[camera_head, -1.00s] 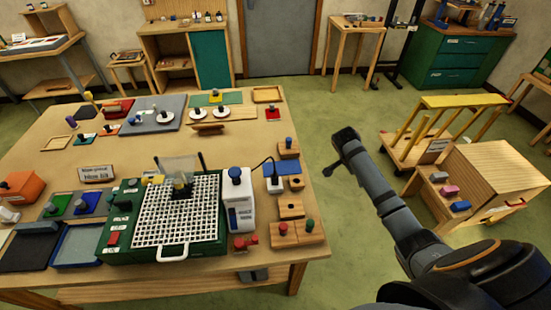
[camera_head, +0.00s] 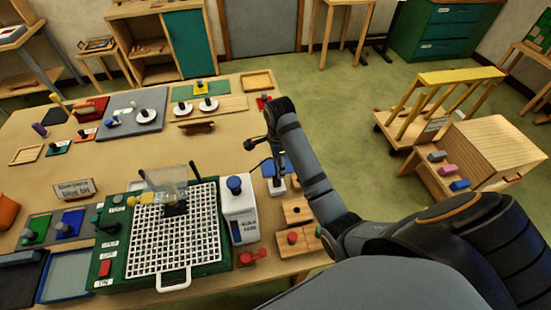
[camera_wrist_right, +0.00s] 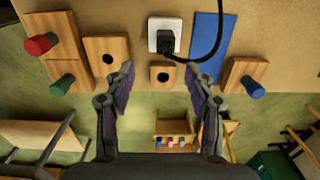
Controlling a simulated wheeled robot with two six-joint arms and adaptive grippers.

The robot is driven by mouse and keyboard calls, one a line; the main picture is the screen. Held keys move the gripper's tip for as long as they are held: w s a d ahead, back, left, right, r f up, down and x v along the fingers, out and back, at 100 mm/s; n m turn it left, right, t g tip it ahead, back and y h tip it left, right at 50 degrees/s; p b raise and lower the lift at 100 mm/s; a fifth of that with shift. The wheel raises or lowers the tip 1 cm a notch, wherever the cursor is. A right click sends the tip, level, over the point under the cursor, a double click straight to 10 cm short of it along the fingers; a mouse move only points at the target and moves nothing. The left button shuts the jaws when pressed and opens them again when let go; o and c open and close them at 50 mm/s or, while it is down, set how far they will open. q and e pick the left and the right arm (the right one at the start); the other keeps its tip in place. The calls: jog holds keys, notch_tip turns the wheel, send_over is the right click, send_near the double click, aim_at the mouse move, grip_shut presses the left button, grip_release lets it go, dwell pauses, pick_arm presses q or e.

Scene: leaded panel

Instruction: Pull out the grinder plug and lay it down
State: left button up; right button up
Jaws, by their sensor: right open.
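The grinder plug (camera_wrist_right: 167,41) is black and sits in a white socket (camera_wrist_right: 161,29) in the right wrist view. Its black cable (camera_wrist_right: 217,40) curves away to the right. In the head view the socket (camera_head: 277,187) is at the table's right side, with the plug mostly hidden by my right gripper. My right gripper (camera_wrist_right: 158,74) is open and empty, its fingers apart from the plug and pointing toward the socket area. The grinder (camera_head: 112,245) has a green base with a white grid top. My left gripper is in neither view.
A blue pad (camera_wrist_right: 207,45) lies beside the socket, under the cable. Wooden blocks with holes (camera_wrist_right: 107,45) and coloured pegs stand around it. A white box with a blue knob (camera_head: 240,212) stands between grinder and socket. The table's right edge is close; green floor lies beyond.

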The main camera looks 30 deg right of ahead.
aim_at(276, 177)
jog(key=shift+s+a+f+b, duration=0.1)
jog(key=shift+s+f+b, duration=0.1)
jog(key=shift+f+b, duration=0.55)
jog(key=shift+w+a+f+b, duration=0.1)
jog(key=shift+w+f+b, duration=0.15)
jog(key=shift+f+b, duration=0.55)
jog(key=f+b, duration=0.2)
jog(key=w+f+b, duration=0.1)
jog(key=f, duration=0.1)
jog(key=f+b, duration=0.2)
jog(key=f, duration=0.1)
jog(key=shift+w+b, duration=0.15)
jog(key=shift+b, duration=0.2)
jog(key=c, duration=0.5)
grip_shut()
jog(key=shift+c, duration=1.3)
grip_release()
grip_shut()
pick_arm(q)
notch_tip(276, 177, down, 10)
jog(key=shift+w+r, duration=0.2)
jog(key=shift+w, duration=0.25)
